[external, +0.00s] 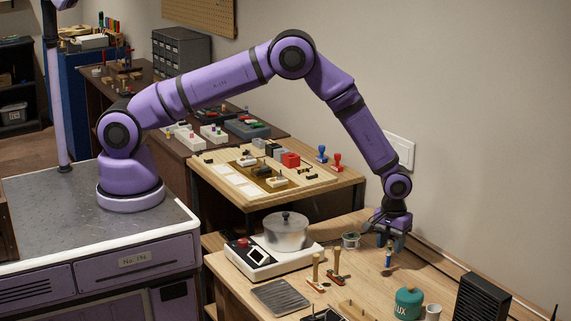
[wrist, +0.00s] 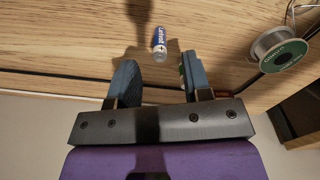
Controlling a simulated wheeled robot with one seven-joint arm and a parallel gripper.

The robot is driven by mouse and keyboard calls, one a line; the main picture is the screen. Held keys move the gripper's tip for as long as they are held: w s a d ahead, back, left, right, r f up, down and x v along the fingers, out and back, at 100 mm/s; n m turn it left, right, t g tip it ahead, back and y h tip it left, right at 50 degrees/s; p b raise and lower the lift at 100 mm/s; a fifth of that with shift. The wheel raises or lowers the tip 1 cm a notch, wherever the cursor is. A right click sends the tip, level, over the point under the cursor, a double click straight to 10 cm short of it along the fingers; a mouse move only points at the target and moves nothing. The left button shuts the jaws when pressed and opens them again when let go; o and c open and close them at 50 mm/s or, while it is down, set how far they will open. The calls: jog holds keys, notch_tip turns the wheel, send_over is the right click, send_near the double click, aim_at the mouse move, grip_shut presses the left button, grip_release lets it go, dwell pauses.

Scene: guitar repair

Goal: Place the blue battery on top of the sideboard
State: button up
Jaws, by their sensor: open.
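The blue battery (wrist: 159,44), blue and white with lettering, is between and just beyond my open fingertips in the wrist view. In the external view the battery (external: 389,258) looks upright on the light wooden worktop (external: 225,268), directly below my gripper (external: 389,240). In the wrist view my gripper (wrist: 158,75) has its blue-grey fingers spread wide, with nothing held between them. Whether a finger touches the battery I cannot tell. Which piece of furniture is the sideboard is not clear from these views.
A solder spool (wrist: 277,50) lies close to the right finger; it also shows in the external view (external: 351,241). A white device with a pot (external: 286,232), small tools (external: 335,270), a teal canister (external: 408,302) and a black box (external: 482,299) stand around. The wall is close behind.

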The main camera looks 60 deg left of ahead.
aim_at(387, 267)
jog(key=f, duration=0.4)
jog(key=shift+s+f, duration=0.2)
grip_shut()
